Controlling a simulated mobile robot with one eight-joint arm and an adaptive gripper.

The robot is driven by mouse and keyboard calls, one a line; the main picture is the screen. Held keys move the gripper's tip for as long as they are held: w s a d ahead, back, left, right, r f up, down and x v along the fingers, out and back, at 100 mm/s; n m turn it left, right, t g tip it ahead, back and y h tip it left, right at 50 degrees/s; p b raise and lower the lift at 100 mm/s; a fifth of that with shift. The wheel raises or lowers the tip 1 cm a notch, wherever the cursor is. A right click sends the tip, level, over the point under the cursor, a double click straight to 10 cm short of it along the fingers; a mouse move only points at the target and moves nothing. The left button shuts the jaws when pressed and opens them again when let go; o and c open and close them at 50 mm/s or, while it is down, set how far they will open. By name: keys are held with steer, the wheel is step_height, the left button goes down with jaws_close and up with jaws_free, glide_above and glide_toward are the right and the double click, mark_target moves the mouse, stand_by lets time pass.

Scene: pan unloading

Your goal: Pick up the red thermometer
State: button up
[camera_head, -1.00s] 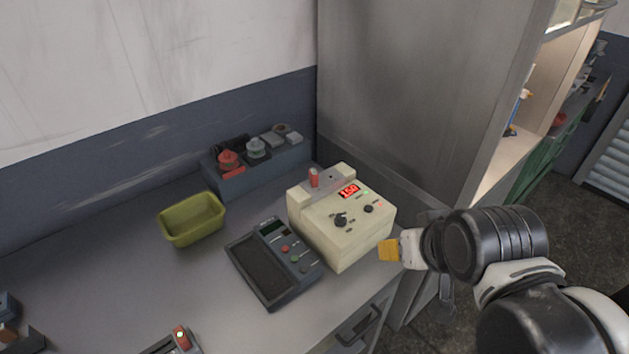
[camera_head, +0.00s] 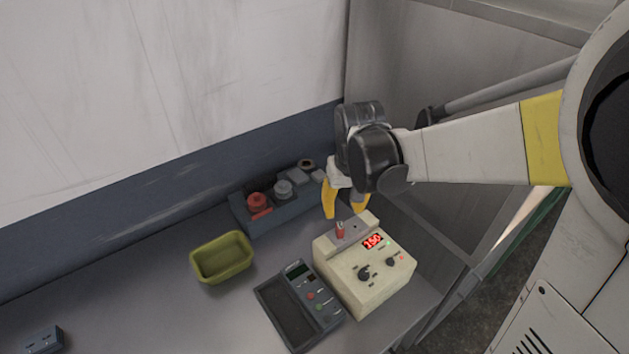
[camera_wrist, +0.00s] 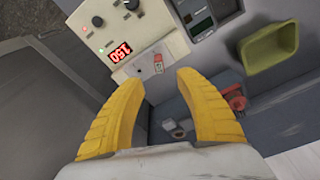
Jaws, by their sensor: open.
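The red thermometer (camera_head: 340,230) stands upright in the grey top strip at the back of a cream box with a red display. In the wrist view the thermometer (camera_wrist: 158,64) is a small red-topped piece just beyond the gap between the fingertips. My gripper (camera_head: 345,212) points down behind and slightly above the cream box (camera_head: 362,280). Its yellow fingers are open with nothing between them, as the wrist view of my gripper (camera_wrist: 158,82) also shows. I see no contact between the fingers and the thermometer.
A dark grey device (camera_head: 298,305) with buttons sits left of the cream box. A green bin (camera_head: 222,257) stands further left. A blue-grey rack (camera_head: 272,213) with red and grey parts lies along the back wall. A tall grey panel stands right of the bench.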

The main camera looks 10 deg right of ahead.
mark_target(341, 226)
steer(key=f, duration=0.3)
steer(key=w+f+b, duration=0.1)
steer(key=f, duration=0.2)
steer(key=f+b, duration=0.1)
steer(key=f, duration=0.2)
steer(key=shift+w+d+f, duration=0.1)
steer(key=shift+w+f, duration=0.2)
steer(key=shift+s, duration=0.1)
jaws_close()
